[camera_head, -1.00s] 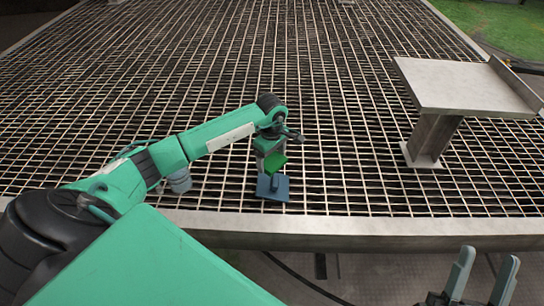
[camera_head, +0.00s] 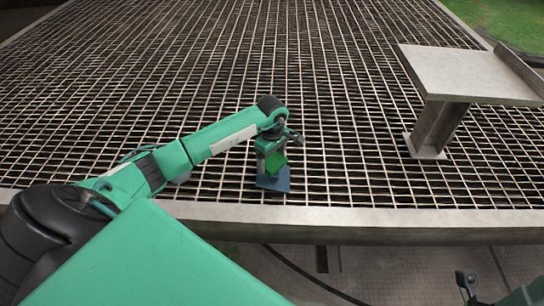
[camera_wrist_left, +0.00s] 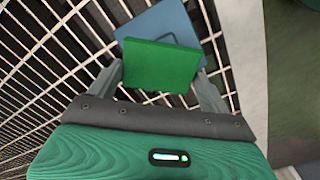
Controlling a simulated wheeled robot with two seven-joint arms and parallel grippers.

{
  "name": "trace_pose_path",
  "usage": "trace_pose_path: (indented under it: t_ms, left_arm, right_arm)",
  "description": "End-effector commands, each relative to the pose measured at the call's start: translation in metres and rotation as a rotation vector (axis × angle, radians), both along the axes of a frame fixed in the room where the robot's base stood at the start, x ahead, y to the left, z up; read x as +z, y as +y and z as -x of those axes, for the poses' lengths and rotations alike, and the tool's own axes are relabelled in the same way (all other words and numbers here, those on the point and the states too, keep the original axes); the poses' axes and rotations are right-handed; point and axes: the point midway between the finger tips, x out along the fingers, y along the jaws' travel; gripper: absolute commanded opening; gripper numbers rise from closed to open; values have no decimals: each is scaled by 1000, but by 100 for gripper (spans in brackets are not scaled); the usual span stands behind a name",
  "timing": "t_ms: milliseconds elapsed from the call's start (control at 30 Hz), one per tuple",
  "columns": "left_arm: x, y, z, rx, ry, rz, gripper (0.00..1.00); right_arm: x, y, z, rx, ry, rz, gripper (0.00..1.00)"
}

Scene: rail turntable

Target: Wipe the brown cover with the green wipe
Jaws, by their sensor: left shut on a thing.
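My left gripper (camera_head: 275,163) is shut on the green wipe (camera_head: 276,161), a small bright green block. In the left wrist view the wipe (camera_wrist_left: 160,66) sits between the two grey fingers. A flat blue plate (camera_head: 273,183) lies on the grating just below the wipe; it also shows behind the wipe in the left wrist view (camera_wrist_left: 168,22). The wipe hides part of the plate, and I cannot tell if they touch. I see no brown cover.
A metal grating (camera_head: 180,100) fills most of the view, with a pale edge beam (camera_head: 400,219) along its near side. A grey metal stand with a flat top (camera_head: 465,72) rises at the right. The grating left of the plate is clear.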

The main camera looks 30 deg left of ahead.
Motion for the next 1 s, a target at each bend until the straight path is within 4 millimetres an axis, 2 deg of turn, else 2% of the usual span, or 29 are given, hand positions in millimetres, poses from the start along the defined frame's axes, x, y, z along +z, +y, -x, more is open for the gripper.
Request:
trace_pose_path:
  t_ms: [1000]
  left_arm:
    - [-7,0,0,0,1,-1,63]
  right_arm:
    - [-5,0,0,0,2,0,49]
